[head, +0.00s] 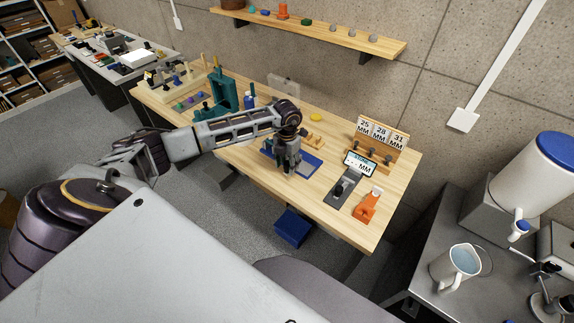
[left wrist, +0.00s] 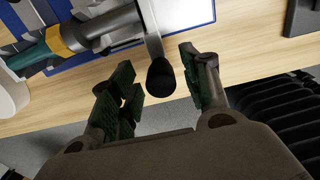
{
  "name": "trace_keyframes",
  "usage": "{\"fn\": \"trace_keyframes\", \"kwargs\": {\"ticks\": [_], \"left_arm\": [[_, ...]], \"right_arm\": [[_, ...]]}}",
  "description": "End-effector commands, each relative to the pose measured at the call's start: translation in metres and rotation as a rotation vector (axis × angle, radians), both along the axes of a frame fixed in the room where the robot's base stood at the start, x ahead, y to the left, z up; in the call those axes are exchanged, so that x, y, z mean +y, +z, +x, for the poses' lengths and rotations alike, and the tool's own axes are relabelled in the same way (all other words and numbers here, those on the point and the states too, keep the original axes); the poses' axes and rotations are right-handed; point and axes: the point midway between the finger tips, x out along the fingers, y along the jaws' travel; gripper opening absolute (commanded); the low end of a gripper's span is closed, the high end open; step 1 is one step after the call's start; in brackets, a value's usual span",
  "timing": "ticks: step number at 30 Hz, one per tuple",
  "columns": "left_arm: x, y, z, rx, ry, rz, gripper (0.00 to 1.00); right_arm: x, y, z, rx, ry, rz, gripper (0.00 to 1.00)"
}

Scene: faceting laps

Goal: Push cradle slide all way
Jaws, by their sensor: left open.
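My left gripper (head: 286,166) hangs over the front part of the wooden bench, above a blue-edged mat (head: 312,163). In the left wrist view my left gripper (left wrist: 158,92) is open, its dark green finger pads apart. A black rounded knob (left wrist: 161,78) on a metal bar (left wrist: 151,32) shows between the fingers; I cannot tell whether they touch it. A tool with a teal handle and yellow band (left wrist: 64,42) lies beside the bar. A dark grey gauge (head: 345,187) with a black part and a display reading MM stands to the right; which piece is the cradle slide is unclear.
An orange holder (head: 367,205) sits right of the gauge. A rack with 25, 28 and 31 MM cards (head: 381,139) stands behind. A teal press (head: 222,94) stands at the bench's left. A blue bin (head: 292,229) is below the front edge.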

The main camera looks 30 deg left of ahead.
Motion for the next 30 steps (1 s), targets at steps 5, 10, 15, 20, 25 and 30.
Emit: {"fn": "trace_keyframes", "kwargs": {"ticks": [5, 10, 15, 20, 25, 30], "left_arm": [[0.001, 0.02, 0.001, -0.003, 0.0, 0.001, 0.47], [0.0, 0.044, 0.001, -0.003, 0.001, 0.0, 0.47], [0.001, 0.07, 0.001, -0.003, 0.001, 0.001, 0.47], [0.0, 0.091, 0.001, -0.002, 0.0, 0.001, 0.47], [0.001, 0.106, 0.0, 0.0, 0.001, 0.001, 0.47], [0.001, 0.111, 0.0, 0.0, 0.001, 0.001, 0.47]], "right_arm": [[0.001, 0.0, 0.0, 0.0, -0.001, 0.001, 0.4], [0.001, 0.0, 0.0, 0.0, -0.001, 0.001, 0.4], [0.002, 0.0, 0.0, 0.0, -0.001, 0.002, 0.4], [0.002, 0.0, 0.0, 0.0, -0.001, 0.002, 0.4], [0.002, 0.0, 0.0, 0.0, -0.001, 0.002, 0.4], [0.002, 0.0, 0.0, 0.0, -0.001, 0.002, 0.4]]}}
